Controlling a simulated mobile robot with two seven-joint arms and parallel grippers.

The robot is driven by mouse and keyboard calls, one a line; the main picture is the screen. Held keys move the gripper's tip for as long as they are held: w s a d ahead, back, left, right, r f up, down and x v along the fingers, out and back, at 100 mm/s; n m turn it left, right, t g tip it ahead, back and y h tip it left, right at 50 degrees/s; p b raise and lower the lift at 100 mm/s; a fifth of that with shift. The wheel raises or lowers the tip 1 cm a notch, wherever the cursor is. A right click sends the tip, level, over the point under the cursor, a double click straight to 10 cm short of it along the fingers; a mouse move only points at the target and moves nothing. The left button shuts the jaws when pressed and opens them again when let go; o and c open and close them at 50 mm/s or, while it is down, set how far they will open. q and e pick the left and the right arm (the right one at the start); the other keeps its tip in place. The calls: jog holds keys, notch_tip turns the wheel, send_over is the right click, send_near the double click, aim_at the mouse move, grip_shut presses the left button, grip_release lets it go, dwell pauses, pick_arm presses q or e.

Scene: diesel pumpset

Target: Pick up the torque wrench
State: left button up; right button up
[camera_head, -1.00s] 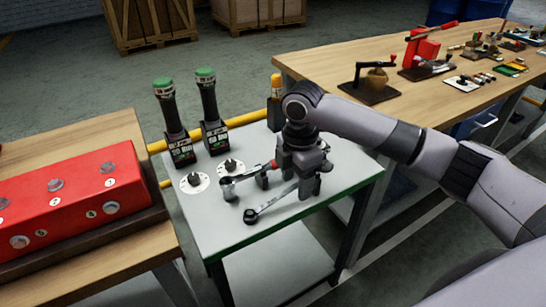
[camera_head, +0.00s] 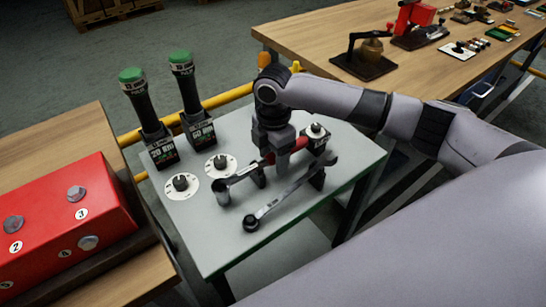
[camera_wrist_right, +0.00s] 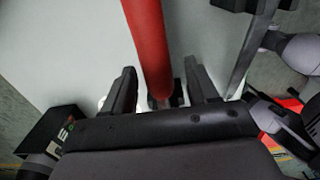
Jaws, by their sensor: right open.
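The torque wrench with a red handle (camera_head: 300,144) lies raised on small dark supports on the small grey table, its socket end (camera_head: 222,190) toward the left. My right gripper (camera_head: 282,168) is over its handle, pointing down. In the right wrist view the red handle (camera_wrist_right: 150,40) runs between the two open fingers of the right gripper (camera_wrist_right: 160,68), with gaps visible on both sides. A second, all-grey wrench (camera_head: 285,195) lies in front of it, roughly parallel. My left gripper is not in view.
Two black, green-capped tools (camera_head: 145,115) stand at the table's back left, near two round white dials (camera_head: 181,184). A red box with numbered bolts (camera_head: 75,215) sits on the left wooden bench. Another wooden bench (camera_head: 310,40) stands behind right. The grey table's front left is clear.

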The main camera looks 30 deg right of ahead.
notch_tip(320, 180, down, 2)
jog(key=shift+f, duration=0.2)
grip_shut()
jog(key=shift+w+r, duration=0.1)
